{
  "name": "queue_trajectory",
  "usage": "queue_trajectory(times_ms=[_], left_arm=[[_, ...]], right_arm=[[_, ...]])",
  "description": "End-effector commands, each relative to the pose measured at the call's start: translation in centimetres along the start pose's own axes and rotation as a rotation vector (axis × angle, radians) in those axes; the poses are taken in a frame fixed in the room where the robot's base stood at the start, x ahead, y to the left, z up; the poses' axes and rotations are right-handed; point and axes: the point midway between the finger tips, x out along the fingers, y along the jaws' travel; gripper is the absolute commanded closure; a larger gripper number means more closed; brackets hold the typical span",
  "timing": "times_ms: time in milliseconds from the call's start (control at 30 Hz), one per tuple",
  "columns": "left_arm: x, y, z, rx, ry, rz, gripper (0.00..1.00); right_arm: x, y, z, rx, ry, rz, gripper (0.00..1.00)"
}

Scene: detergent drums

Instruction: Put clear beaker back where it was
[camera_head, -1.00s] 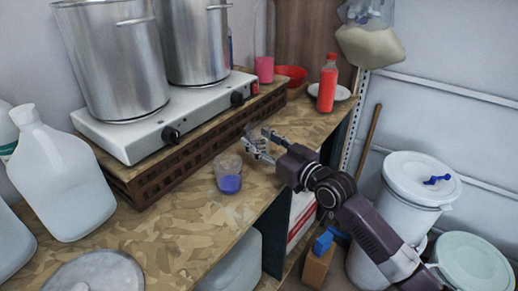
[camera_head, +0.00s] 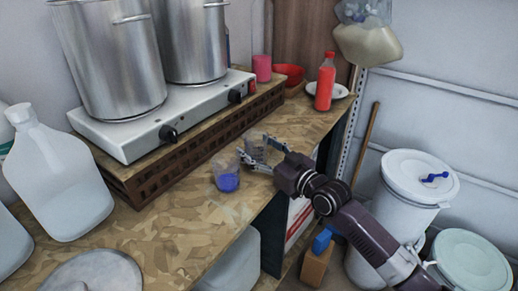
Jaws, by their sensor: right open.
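A small clear beaker (camera_head: 256,150), faint and see-through, appears between the fingers of my right gripper (camera_head: 253,148), above or on the wooden counter (camera_head: 190,230). The right gripper is open, its two fingers spread either side of the beaker; whether they touch it is too small to tell. A clear cup with blue liquid (camera_head: 228,183) stands upright on the counter just left of and nearer than the gripper. My left gripper is not in view.
A white hot plate (camera_head: 150,135) with two steel pots (camera_head: 112,60) sits on a slatted wooden riser behind. A red bottle (camera_head: 325,85), red bowl (camera_head: 289,74) and pink cup (camera_head: 262,68) stand farther back. White jugs (camera_head: 65,185) are at left. The counter's front edge runs beneath my right arm.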

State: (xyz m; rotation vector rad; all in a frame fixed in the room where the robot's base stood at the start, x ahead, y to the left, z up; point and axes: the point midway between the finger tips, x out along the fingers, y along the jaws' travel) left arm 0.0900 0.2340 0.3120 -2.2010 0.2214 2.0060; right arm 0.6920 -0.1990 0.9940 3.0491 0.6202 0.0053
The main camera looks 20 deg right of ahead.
Motion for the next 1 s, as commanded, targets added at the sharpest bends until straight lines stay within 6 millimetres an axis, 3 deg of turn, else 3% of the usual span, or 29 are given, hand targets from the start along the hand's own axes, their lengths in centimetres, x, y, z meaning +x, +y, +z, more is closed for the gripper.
queue_trajectory(times_ms=[167,500,700,1000], left_arm=[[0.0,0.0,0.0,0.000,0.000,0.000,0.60],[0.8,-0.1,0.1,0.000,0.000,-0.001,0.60],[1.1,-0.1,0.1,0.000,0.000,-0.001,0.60],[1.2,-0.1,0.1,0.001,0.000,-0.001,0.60]], right_arm=[[-1.1,0.0,0.0,0.000,-0.002,0.000,0.37],[-7.7,0.0,0.2,-0.002,-0.003,0.001,0.37],[-10.6,0.0,0.0,0.000,-0.002,0.000,0.37],[-12.0,0.0,-0.2,0.000,0.001,0.000,0.37]])
